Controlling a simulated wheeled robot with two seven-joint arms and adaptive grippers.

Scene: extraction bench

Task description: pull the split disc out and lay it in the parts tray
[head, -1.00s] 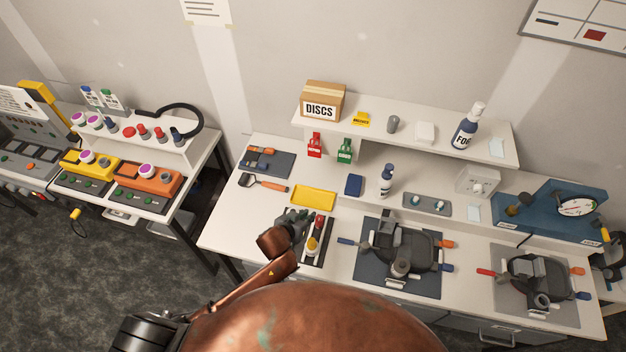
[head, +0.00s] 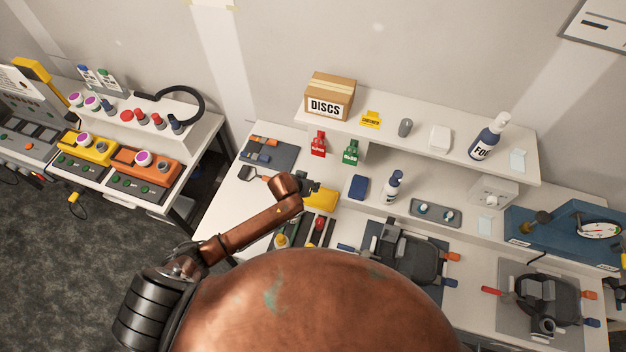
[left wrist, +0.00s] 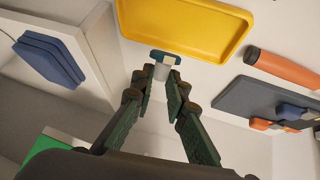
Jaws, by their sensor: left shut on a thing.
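My left gripper (head: 312,186) is over the yellow tray (head: 322,201) in the head view and hides part of it. In the left wrist view the left gripper (left wrist: 161,80) is shut on a small disc piece (left wrist: 164,58), with a dark teal top and a pale grey part below. I cannot make out a split in it. The yellow tray (left wrist: 190,25) looks empty where it shows, and the piece appears just short of its near edge in that view. The held piece is hidden in the head view. My right gripper is not in view.
A dark rack (head: 300,233) with yellow and red-topped items stands in front of the tray. A blue pad (head: 358,187) and a spray bottle (head: 392,188) stand to its right. A tool mat (head: 268,153) lies behind left. The shelf (head: 430,152) overhangs the back.

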